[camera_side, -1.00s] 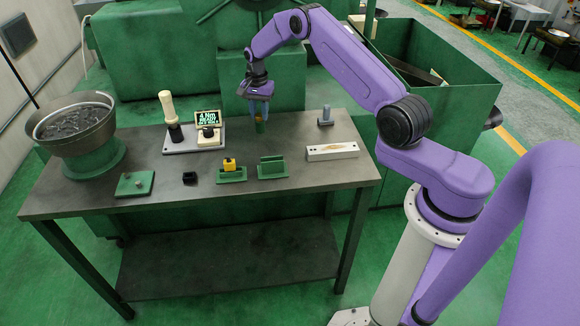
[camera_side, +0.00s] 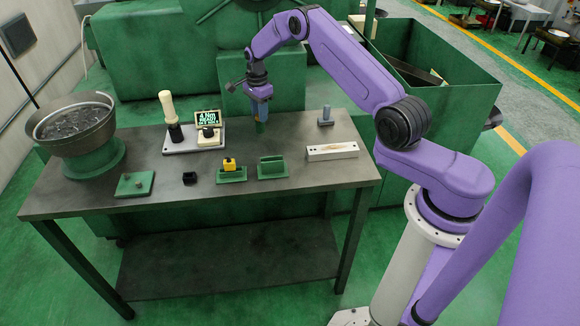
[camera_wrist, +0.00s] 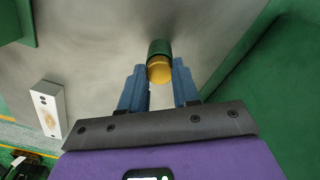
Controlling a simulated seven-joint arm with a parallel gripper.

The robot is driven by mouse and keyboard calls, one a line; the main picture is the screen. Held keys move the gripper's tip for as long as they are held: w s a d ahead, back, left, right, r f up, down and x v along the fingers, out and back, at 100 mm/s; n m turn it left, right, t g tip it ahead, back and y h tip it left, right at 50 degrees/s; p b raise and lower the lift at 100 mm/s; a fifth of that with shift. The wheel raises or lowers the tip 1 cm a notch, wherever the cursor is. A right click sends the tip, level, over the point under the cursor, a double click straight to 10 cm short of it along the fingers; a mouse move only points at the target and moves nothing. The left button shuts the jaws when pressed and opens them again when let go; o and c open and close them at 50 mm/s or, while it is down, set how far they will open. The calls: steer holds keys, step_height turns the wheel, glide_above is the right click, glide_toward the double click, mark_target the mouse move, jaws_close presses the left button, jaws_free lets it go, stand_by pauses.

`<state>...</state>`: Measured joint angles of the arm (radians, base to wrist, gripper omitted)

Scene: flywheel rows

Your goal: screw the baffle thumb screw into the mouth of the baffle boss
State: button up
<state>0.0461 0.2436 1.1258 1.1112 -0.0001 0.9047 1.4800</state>
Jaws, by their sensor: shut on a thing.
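The baffle thumb screw (camera_wrist: 159,72) is a yellow round piece in the wrist view. It sits between the two blue fingers of my gripper (camera_wrist: 159,66), which is shut on it. The baffle boss (camera_wrist: 159,47) is a dark green cylinder just beyond the screw, in line with it. The screw appears to be at the boss's mouth, but its thread and depth are hidden. In the side view my gripper (camera_side: 262,108) points down over the back middle of the table, above the green boss (camera_side: 260,127). The fingers hide the screw there.
The table (camera_side: 300,185) also bears a white drilled block (camera_side: 332,151), a grey-blue peg on a base (camera_side: 326,115), green holders (camera_side: 271,167), a black part (camera_side: 190,178) and a tool plate (camera_side: 190,146). A bowl (camera_side: 72,128) stands far left. A green machine stands close behind.

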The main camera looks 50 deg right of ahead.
steer(key=m, duration=0.3)
steer(key=o, duration=0.7)
steer(key=shift+c, duration=0.2)
steer(key=shift+r, duration=0.15)
steer(key=shift+r, duration=1.35)
